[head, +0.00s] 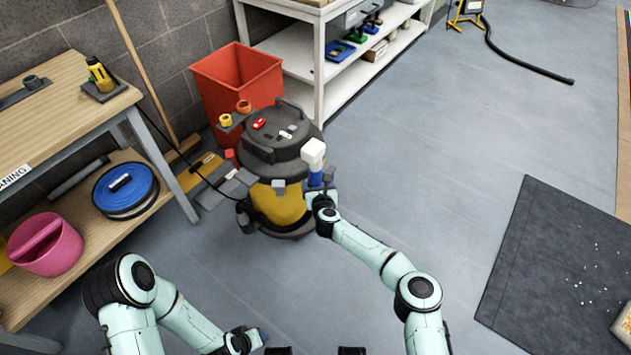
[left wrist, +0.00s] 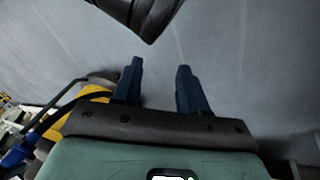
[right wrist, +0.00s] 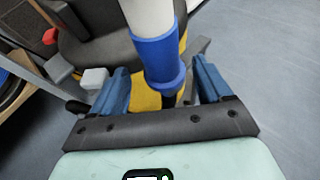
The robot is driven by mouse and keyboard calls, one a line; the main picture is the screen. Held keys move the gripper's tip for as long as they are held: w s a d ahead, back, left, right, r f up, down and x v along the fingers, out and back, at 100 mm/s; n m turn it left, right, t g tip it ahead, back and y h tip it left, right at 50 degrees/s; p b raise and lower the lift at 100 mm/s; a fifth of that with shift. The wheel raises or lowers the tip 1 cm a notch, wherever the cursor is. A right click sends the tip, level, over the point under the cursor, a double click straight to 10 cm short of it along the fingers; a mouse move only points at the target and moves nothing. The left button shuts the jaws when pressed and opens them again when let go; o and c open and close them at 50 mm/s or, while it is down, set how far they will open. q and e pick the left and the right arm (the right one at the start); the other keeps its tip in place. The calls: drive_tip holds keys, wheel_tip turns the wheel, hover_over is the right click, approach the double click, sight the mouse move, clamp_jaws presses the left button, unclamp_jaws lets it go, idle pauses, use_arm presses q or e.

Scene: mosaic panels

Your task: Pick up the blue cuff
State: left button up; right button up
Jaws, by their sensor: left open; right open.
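The blue cuff (head: 316,179) is upright at the right side of the vacuum, below a white piece (head: 313,153). In the right wrist view the blue cuff (right wrist: 158,58) has a wider ring at its lower end and a dark stem beneath. My right gripper (head: 320,195) is open at the cuff; in its wrist view the fingers (right wrist: 161,88) stand on either side of the cuff's lower end, with gaps visible. My left gripper (head: 262,338) is open and empty, low over the floor; its fingers show in the left wrist view (left wrist: 157,85).
A wooden bench (head: 50,110) is at left.

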sight(316, 181)
drive_tip(key=shift+f+b+x, duration=0.2)
drive_tip(key=shift+b+x, duration=0.5)
drive_tip(key=shift+x, duration=0.45)
drive_tip(key=shift+b+x, duration=1.05)
drive_tip(key=shift+x, duration=0.05)
drive_tip(key=shift+w, duration=0.1)
use_arm(q)
drive_tip(key=s+a+f+g, duration=0.1)
drive_tip(key=s+f+g, duration=0.1)
drive_tip(key=s+f, duration=0.4)
drive_tip(key=shift+a, duration=0.2)
use_arm(e)
drive_tip(key=shift+r, duration=0.1)
use_arm(q)
drive_tip(key=shift+f, duration=0.1)
use_arm(e)
drive_tip(key=shift+c, duration=0.3)
drive_tip(key=c, duration=1.1)
